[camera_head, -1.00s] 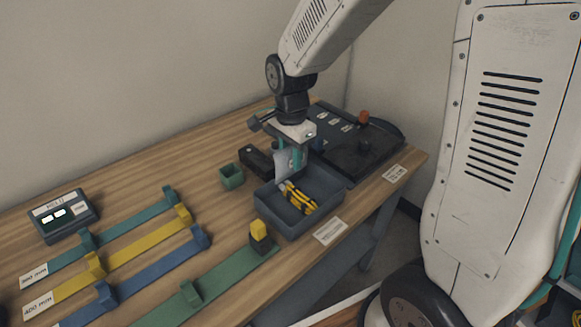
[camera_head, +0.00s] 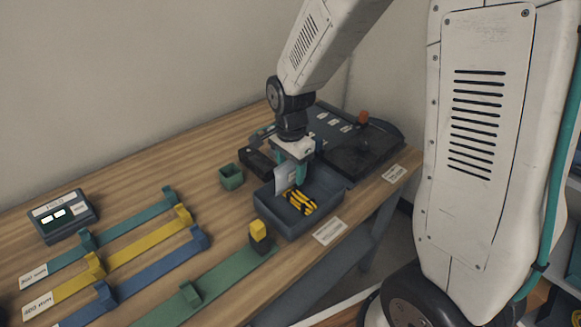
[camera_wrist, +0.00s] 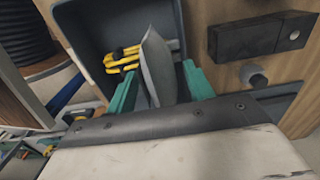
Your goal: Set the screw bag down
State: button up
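The screw bag (camera_head: 284,180) is a pale, flat pouch standing on edge in the grey bin (camera_head: 284,223), at its left side. In the wrist view the bag (camera_wrist: 157,66) stands tilted between the two teal fingers of my gripper (camera_wrist: 162,90), with a gap showing on each side. My gripper (camera_head: 291,168) points down over the bin and is open around the bag. The bag's lower edge is hidden, so I cannot tell exactly how it touches the bin floor.
A yellow-and-black coiled item (camera_head: 300,202) lies in the bin beside the bag. A small green cup (camera_head: 231,177) and a black block (camera_head: 256,161) stand left of the bin. A dark tray (camera_head: 362,157) is behind it. Coloured strips occupy the left table.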

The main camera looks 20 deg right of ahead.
notch_tip(320, 180, up, 12)
jog(key=shift+r, duration=0.2)
jog(key=shift+s+r, duration=0.25)
jog(key=shift+r, duration=0.05)
jog(key=s+d+r+n, duration=0.1)
jog(key=s+r+n, duration=0.2)
jog(key=s+n, duration=0.4)
jog(key=s+d+r+n+t, duration=0.1)
jog(key=s+n, duration=0.6)
jog(key=s, duration=0.9)
jog(key=shift+d+r, duration=0.75)
jog(key=shift+r, duration=0.2)
